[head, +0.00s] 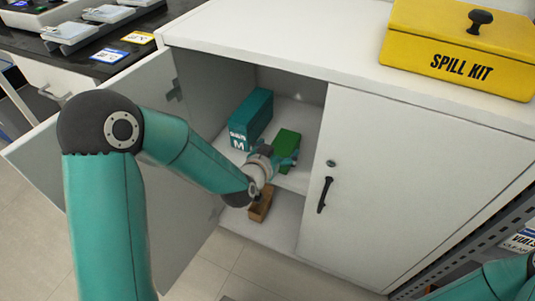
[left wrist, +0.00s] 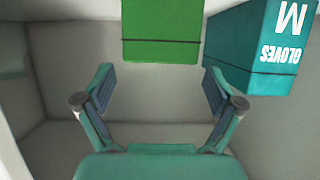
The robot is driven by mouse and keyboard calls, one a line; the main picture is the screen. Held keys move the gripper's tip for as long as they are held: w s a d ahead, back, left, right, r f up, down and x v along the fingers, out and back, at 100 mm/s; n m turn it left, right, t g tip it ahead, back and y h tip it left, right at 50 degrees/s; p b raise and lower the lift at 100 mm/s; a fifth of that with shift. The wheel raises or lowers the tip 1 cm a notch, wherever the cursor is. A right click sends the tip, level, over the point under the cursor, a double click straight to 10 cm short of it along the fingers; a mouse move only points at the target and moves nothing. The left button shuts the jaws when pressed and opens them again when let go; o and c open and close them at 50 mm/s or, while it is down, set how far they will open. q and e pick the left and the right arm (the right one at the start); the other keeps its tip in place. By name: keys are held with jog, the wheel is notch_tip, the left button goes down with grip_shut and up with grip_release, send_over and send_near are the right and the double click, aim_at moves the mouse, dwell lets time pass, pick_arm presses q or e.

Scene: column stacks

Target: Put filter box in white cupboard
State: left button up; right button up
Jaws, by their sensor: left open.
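The white cupboard (head: 415,165) has its left door swung open, showing an inner shelf. A plain green box (head: 287,143) is on that shelf; no label is readable, so I cannot tell whether it is the filter box. My left gripper (head: 284,160) reaches inside the cupboard at the green box. In the left wrist view my left gripper (left wrist: 160,82) is open with nothing between its fingers, and the green box (left wrist: 162,30) lies just beyond the fingertips. My right gripper is out of view.
A teal gloves box (head: 250,118) is beside the green box; it also shows in the left wrist view (left wrist: 262,45). A brown box (head: 260,206) sits lower in the cupboard. A yellow spill kit (head: 460,50) stands on top. The right door (head: 390,180) is shut.

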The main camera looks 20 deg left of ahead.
pick_arm(q)
jog(key=v, duration=0.6)
jog(key=s+d+f+g+h, duration=0.1)
jog(key=s+d+f+g, duration=0.15)
jog(key=f, duration=0.45)
jog(key=s+d+f+g+h, duration=0.1)
jog(key=s+f+g, duration=0.25)
jog(key=f, duration=0.45)
jog(key=s+d+f+n+g, duration=0.1)
jog(key=s+f+g, duration=0.2)
jog(key=s+f, duration=0.3)
jog(key=s+d+f+n+g+h, duration=0.1)
jog(key=s+f+g, duration=0.3)
jog(key=s, duration=0.6)
notch_tip(320, 180, down, 2)
jog(key=shift+s+d+f+h+p, duration=0.15)
jog(key=shift+d+h+p, duration=0.25)
jog(key=shift+d, duration=0.45)
